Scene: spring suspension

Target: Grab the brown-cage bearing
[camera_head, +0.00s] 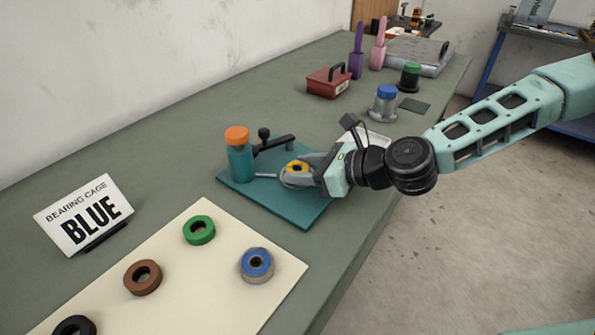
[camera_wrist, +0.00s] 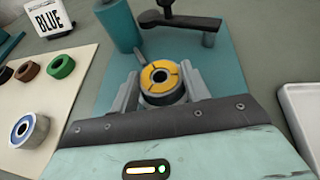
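The brown-cage bearing (camera_head: 142,277) lies flat on the cream mat (camera_head: 215,225), left of the green one. It also shows at the left edge of the wrist view (camera_wrist: 27,71). My gripper (camera_head: 297,172) is well away from it, over the teal plate (camera_head: 268,207). Its fingers flank a yellow-caged bearing (camera_wrist: 163,77), one on each side, close to the ring. Whether they press on it or stand just clear cannot be told. Whether that bearing rests on the plate is hidden.
On the mat are a green bearing (camera_head: 199,230), a blue-caged bearing (camera_head: 257,265) and a black one (camera_head: 75,326). A sign (camera_head: 84,214) reads "BEARING CAGE BLUE". A teal cylinder with orange cap (camera_head: 239,155) and a black lever (camera_head: 275,144) stand beside my gripper.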

